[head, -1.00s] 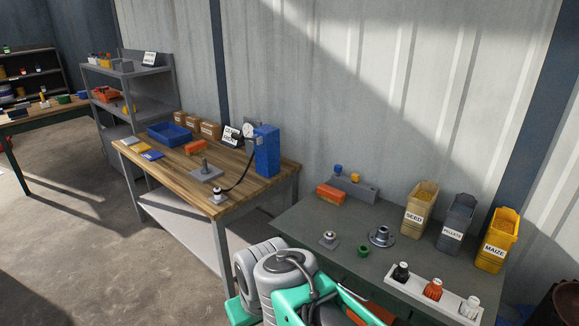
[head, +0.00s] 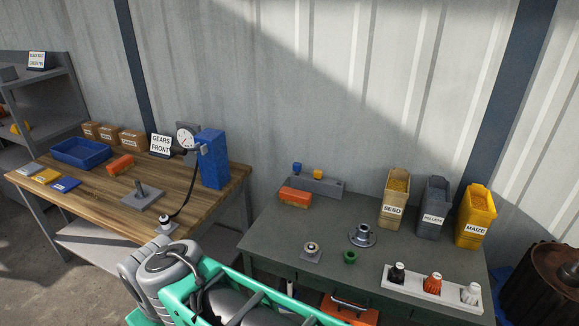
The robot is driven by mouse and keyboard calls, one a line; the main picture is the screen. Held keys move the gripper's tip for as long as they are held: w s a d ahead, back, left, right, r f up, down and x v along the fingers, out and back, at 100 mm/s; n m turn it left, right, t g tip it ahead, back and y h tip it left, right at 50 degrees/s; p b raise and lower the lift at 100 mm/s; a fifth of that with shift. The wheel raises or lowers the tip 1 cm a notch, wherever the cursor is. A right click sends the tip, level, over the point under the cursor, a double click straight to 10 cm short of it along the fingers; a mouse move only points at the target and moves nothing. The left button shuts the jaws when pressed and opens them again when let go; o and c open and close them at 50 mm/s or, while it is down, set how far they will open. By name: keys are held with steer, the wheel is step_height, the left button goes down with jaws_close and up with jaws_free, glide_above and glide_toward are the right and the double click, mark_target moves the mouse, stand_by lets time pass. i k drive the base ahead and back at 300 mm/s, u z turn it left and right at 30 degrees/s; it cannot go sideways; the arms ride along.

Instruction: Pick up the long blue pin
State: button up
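A small blue-topped piece (head: 297,168) stands up from a long grey block (head: 325,187) at the back of the dark green table. It may be the long blue pin; its lower part is hidden, so I cannot tell its length. A yellow-topped piece (head: 318,174) stands to its right in the same block. My green and grey arm crosses the bottom of the head view, in front of both tables. I cannot make out my gripper.
The green table (head: 262,245) holds an orange block (head: 295,197), a flanged metal piece (head: 362,236), a green ring (head: 350,257), a white bottle tray (head: 432,290) and several bins. A wooden bench (head: 90,205) stands left. A dark drum (head: 545,285) is at right.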

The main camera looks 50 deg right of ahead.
mark_target(297, 166)
steer(key=z, duration=0.4)
steer(key=i, duration=0.75)
steer(key=z, duration=1.25)
steer(key=i, duration=0.5)
steer(key=z, duration=0.5)
